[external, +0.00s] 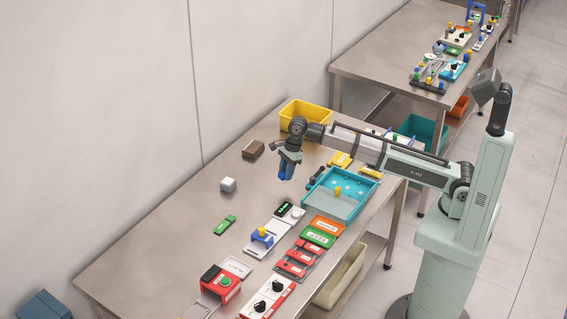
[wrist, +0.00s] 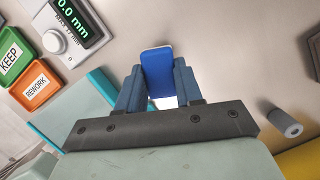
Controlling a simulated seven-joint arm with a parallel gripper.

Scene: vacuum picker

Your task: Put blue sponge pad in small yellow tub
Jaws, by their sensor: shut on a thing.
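The blue sponge pad (wrist: 157,70) is held between the two blue-grey fingers of my gripper (wrist: 158,88) in the wrist view, its far end sticking out past the fingertips. In the external view my gripper (external: 287,165) points down above the table, and a small blue piece of the pad (external: 285,177) shows at its tips. The small yellow tub (external: 307,113) stands at the table's back edge, behind my gripper and slightly right of it. A yellow edge (wrist: 303,163) shows at the lower right of the wrist view. The tub's inside is mostly hidden.
A teal tray (external: 365,206) lies right of my gripper. A green piece (external: 225,225) lies nearer the front. A caliper-like display (wrist: 75,20) shows at the wrist view's upper left.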

